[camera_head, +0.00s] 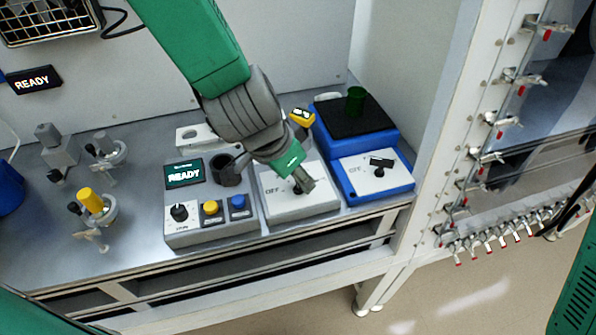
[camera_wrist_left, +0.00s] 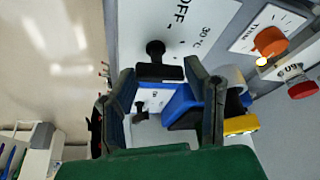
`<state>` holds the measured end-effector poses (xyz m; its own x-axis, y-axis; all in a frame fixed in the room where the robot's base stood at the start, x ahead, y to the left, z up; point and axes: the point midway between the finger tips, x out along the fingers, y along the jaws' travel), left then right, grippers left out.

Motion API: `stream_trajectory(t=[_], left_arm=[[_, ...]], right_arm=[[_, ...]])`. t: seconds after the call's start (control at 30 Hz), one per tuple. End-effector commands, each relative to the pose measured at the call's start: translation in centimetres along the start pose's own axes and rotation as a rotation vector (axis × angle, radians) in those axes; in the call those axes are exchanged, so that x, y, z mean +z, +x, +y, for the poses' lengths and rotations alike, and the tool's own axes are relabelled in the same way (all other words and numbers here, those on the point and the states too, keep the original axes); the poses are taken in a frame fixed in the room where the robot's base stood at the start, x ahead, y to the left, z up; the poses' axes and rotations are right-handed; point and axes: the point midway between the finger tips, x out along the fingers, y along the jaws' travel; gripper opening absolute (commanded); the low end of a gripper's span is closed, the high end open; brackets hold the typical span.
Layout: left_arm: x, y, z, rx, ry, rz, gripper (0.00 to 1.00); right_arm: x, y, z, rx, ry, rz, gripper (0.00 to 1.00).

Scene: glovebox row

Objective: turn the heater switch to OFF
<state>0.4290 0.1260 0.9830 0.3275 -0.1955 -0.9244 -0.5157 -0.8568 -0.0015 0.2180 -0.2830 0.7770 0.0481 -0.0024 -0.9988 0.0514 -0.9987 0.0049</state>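A grey box (camera_head: 318,203) on the bench carries a white panel marked OFF, with a black switch (camera_head: 300,190) partly hidden by my left gripper (camera_head: 306,182). In the left wrist view the panel (camera_wrist_left: 203,40) reads OFF and 30°C, and the black switch (camera_wrist_left: 157,52) has a bar handle. My left gripper (camera_wrist_left: 162,92) is open, its two fingers spread apart to either side of the handle. I cannot tell whether they touch it, or which setting it points at. My right gripper is not in view.
A blue device (camera_head: 380,192) to the right has its own black knob (camera_head: 381,163) and a black top bearing a green cup (camera_head: 355,101). A control box (camera_head: 210,235) with a READY display stands left. An orange knob (camera_wrist_left: 271,41) and red button (camera_wrist_left: 302,88) lie behind.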

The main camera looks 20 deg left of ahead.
Motion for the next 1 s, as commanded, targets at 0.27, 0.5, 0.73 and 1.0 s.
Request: stream_trajectory(t=[0.27, 0.5, 0.73, 1.0], left_arm=[[0.2, 0.1, 0.1, 0.002, 0.000, -0.006, 0.62], [0.0, -0.7, 0.0, 0.000, 0.002, -0.003, 0.62], [0.0, -4.5, 0.0, -0.004, 0.004, 0.000, 0.62], [0.1, -9.2, -0.1, -0.003, 0.001, -0.002, 0.62]], right_arm=[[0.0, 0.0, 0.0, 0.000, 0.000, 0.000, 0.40], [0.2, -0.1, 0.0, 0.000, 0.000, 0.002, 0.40], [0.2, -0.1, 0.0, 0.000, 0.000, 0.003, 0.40], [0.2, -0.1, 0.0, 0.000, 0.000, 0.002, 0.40]])
